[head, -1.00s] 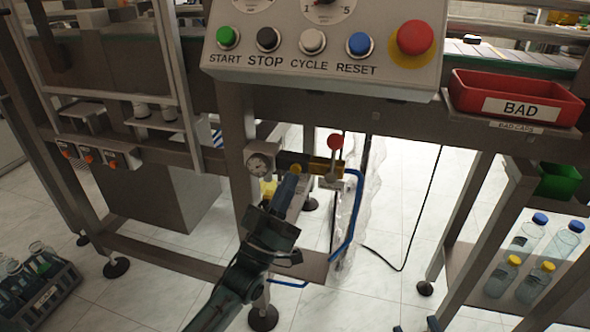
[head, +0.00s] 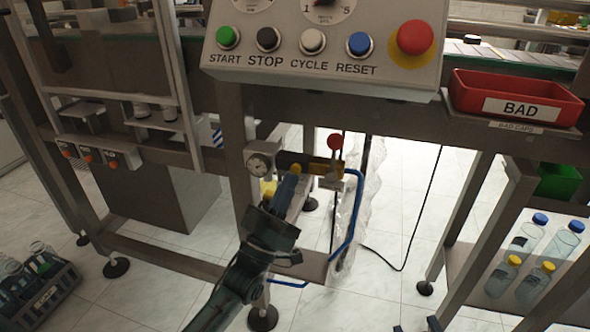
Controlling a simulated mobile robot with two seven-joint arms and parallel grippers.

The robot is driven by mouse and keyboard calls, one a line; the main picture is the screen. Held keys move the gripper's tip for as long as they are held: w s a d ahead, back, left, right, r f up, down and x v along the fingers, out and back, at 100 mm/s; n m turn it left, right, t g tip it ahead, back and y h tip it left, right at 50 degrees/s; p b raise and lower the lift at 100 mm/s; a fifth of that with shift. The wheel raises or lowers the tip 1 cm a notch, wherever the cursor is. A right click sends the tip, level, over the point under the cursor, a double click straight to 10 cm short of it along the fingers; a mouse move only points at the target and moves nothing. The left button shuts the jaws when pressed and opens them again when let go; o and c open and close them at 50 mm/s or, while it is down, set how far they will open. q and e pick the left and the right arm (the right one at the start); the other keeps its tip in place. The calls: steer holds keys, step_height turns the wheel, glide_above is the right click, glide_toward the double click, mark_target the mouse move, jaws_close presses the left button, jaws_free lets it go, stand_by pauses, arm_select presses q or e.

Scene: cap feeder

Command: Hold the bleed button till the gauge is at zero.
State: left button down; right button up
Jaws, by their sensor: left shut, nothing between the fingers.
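A small round pressure gauge (head: 258,165) is mounted on the frame post below the control panel. Its needle is too small to read. To its right, a dark and yellow air unit carries a small yellow button (head: 296,168) facing me. My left gripper (head: 293,179) is shut and empty, with its blue fingertips right at the button's lower edge. I cannot tell whether they touch or press it. My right gripper (head: 416,326) shows only as two separate fingertips at the bottom edge, apart from each other and far from the button.
A red-knobbed lever (head: 335,142) and a blue hose (head: 352,215) are just right of the button. The control panel (head: 320,75) overhangs above. A red BAD bin (head: 516,98) is at the right. A bottle crate (head: 40,295) stands on the floor at left.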

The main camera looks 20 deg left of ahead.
arm_select(q)
steer(key=shift+w, duration=0.15)
steer(key=shift+w, duration=0.3)
steer(key=shift+w+b, duration=0.3)
steer(key=shift+w, duration=0.05)
stand_by(2.1)
stand_by(0.6)
steer(key=shift+s+p, duration=0.5)
steer(key=shift+s, duration=0.3)
steer(key=shift+s+a+p, duration=0.1)
steer(key=shift+s+p, duration=1.2)
steer(key=shift+s, duration=1.2)
steer(key=shift+r, duration=0.1)
